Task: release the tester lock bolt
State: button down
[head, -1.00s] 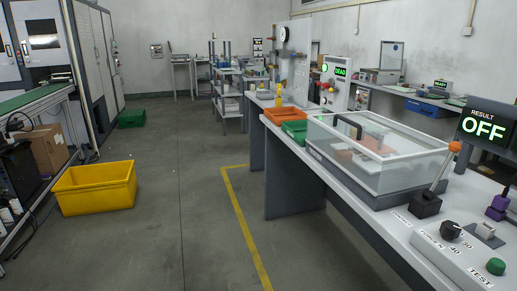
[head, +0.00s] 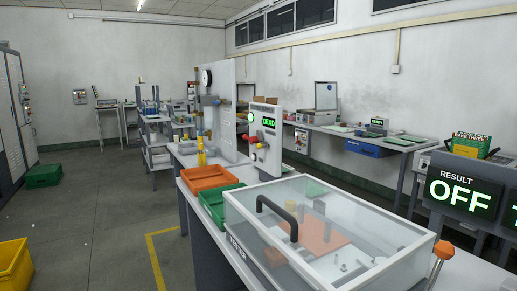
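A bench unit with a clear lid and a black handle (head: 278,215) stands at the front right; its lid (head: 340,215) is down. Through the lid I see an orange part and small metal pieces. A lever with an orange knob (head: 443,250) stands at its near right corner, its lower end cut off by the frame. A screen (head: 462,191) to the right reads RESULT OFF. I cannot make out a lock bolt for certain. My gripper is not in view.
An orange bin (head: 208,178) and a green bin (head: 213,205) sit on the bench beyond the lidded unit. A panel (head: 267,140) reading DEAD stands behind. A yellow crate (head: 12,268) is on the floor at left. The floor between is clear.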

aim_at(260, 144)
jog(key=i+j+z, duration=0.25)
jog(key=i+j, duration=0.5)
jog(key=i, duration=0.2)
jog(key=i+j+z, duration=0.25)
jog(key=i+j, duration=0.6)
